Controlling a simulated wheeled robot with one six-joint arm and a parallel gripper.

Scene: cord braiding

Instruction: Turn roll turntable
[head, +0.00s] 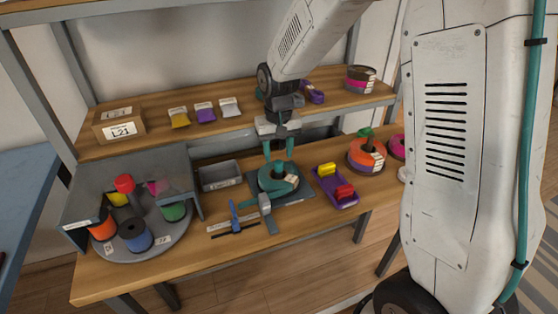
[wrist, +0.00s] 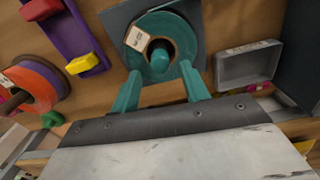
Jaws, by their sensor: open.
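The roll turntable (head: 182,233) is a round grey disc at the left of the bench. It carries several coloured rolls, among them a blue one (head: 135,238), an orange one (head: 102,228) and a green one (head: 174,211). My gripper (head: 279,156) is well to the right of the turntable, pointing down over a teal roll (head: 272,186) on a dark square plate. In the wrist view its two teal fingers (wrist: 161,72) are apart with nothing gripped, near the teal roll (wrist: 184,37), which bears a white tag.
A grey cover (head: 85,204) hides the turntable's back part. Between it and my gripper are a grey tray (head: 220,177) and a blue-handled tool (head: 234,216). A purple holder (head: 331,189) and an orange-purple roll (head: 366,157) stand to the right. A shelf runs behind.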

